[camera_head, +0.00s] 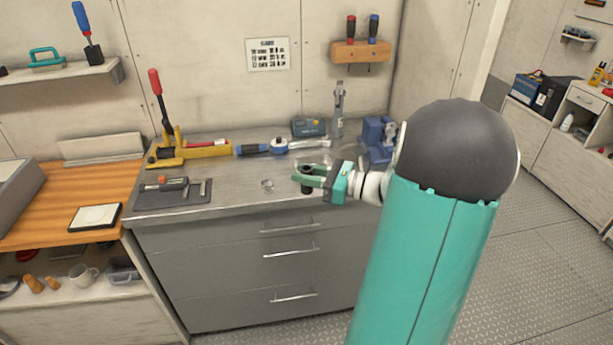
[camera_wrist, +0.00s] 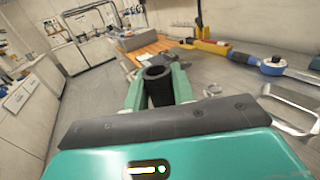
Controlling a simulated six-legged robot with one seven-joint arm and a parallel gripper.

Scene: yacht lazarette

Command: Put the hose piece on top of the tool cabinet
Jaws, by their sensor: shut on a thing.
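The hose piece (camera_wrist: 158,88) is a short black tube with an open end. My gripper (camera_wrist: 158,90) is shut on it, one green finger on each side. In the head view my gripper (camera_head: 309,177) holds the dark hose piece (camera_head: 307,183) at the front part of the grey tool cabinet (camera_head: 230,203). I cannot tell whether the hose piece touches the cabinet top or hangs just above it. The cabinet has several drawers with bar handles.
A dark mat with tools (camera_head: 173,194) lies left. A small clear object (camera_head: 267,184) lies left of my gripper. Some front surface is clear.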

